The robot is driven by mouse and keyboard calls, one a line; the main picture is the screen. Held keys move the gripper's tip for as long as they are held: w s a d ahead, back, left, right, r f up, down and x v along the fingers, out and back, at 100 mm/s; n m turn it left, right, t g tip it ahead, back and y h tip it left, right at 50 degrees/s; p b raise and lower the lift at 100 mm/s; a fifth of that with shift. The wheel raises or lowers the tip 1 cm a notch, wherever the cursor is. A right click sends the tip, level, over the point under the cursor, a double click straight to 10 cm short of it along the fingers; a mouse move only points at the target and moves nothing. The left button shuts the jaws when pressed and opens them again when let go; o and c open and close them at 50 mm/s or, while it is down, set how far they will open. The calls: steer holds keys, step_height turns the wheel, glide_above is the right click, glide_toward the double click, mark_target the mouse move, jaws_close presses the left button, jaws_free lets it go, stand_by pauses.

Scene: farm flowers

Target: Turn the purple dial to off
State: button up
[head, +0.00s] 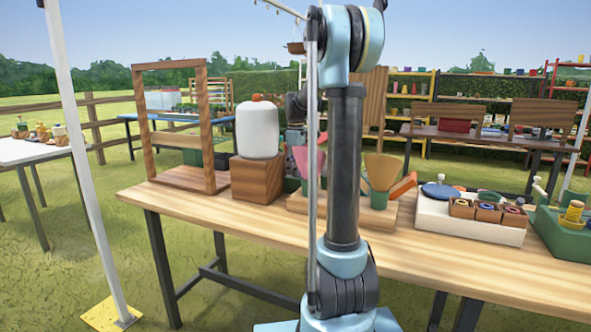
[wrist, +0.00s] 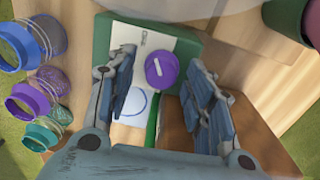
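In the wrist view, the purple dial (wrist: 161,71) is round with a short white mark on its top. It sits on a white panel (wrist: 130,72) fixed to a green base (wrist: 191,52). Small lettering above the dial is too small to read, and a blue circle outline is drawn on the panel below it. My gripper (wrist: 162,62) is open, with one finger left of the dial and one to its right. I see no contact with the dial. In the head view my arm hides the dial, and the fingertips cannot be made out.
A brown wooden block (wrist: 180,125) is below right of the dial.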

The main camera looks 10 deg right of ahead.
step_height(320, 180, up, 12)
stand_by(0.7)
steer(key=shift+s+a, duration=0.1)
steer(key=shift+s, duration=0.1)
